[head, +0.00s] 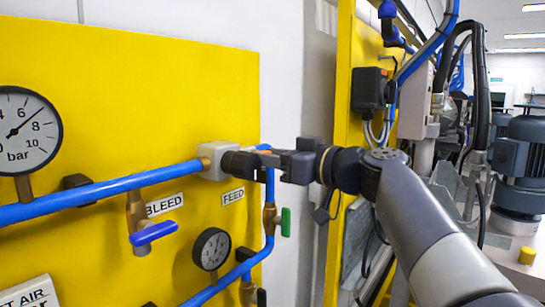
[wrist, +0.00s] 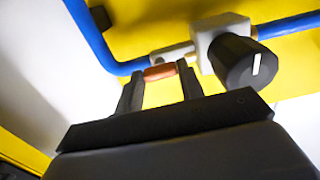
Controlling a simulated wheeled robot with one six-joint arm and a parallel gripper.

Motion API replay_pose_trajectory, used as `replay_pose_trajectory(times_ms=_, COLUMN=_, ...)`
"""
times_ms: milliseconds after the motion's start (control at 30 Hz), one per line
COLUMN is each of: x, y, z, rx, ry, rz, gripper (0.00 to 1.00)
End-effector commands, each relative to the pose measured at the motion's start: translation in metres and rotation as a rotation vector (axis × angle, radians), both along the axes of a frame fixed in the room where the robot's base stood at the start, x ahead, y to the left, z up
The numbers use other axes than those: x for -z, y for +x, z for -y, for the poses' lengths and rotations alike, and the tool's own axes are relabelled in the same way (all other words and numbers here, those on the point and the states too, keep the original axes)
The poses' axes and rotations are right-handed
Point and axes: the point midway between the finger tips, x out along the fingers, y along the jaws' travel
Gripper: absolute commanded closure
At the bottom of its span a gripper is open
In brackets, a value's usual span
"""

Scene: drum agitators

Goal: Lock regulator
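The regulator is a pale grey block (head: 215,154) on the blue pipe, with a round black knob (head: 240,166) on its front. In the wrist view the knob (wrist: 249,65) shows a white mark, right of my gripper. A small orange-red piece (wrist: 160,72) sits beside the regulator body (wrist: 212,28), below a grey fitting. My gripper (head: 262,159) is just right of the knob in the head view. In the wrist view my gripper's two fingers (wrist: 160,78) are apart, with the orange-red piece lined up between their tips. I cannot tell whether they touch it.
The yellow panel (head: 130,100) carries a large gauge (head: 25,130), a small gauge (head: 211,249), a blue-handled bleed valve (head: 152,233) and a green-handled valve (head: 285,222). A yellow post with a black box (head: 372,90) stands right of the panel. Blue pipes run close to my gripper.

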Motion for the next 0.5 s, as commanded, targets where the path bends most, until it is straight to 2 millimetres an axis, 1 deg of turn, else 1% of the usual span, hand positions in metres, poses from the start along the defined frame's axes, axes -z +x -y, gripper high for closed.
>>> replay_pose_trajectory(times_ms=33, x=-0.0001, y=-0.0001, z=0.0, rx=0.0, ry=0.0, rz=0.0, gripper=0.68)
replay_pose_trajectory(times_ms=267, x=-0.0001, y=-0.0001, z=0.0, rx=0.0, ry=0.0, rz=0.0, gripper=0.86)
replay_pose_trajectory(times_ms=500, x=0.0005, y=-0.0001, z=0.0, rx=0.0, ry=0.013, rz=-0.017, gripper=0.86)
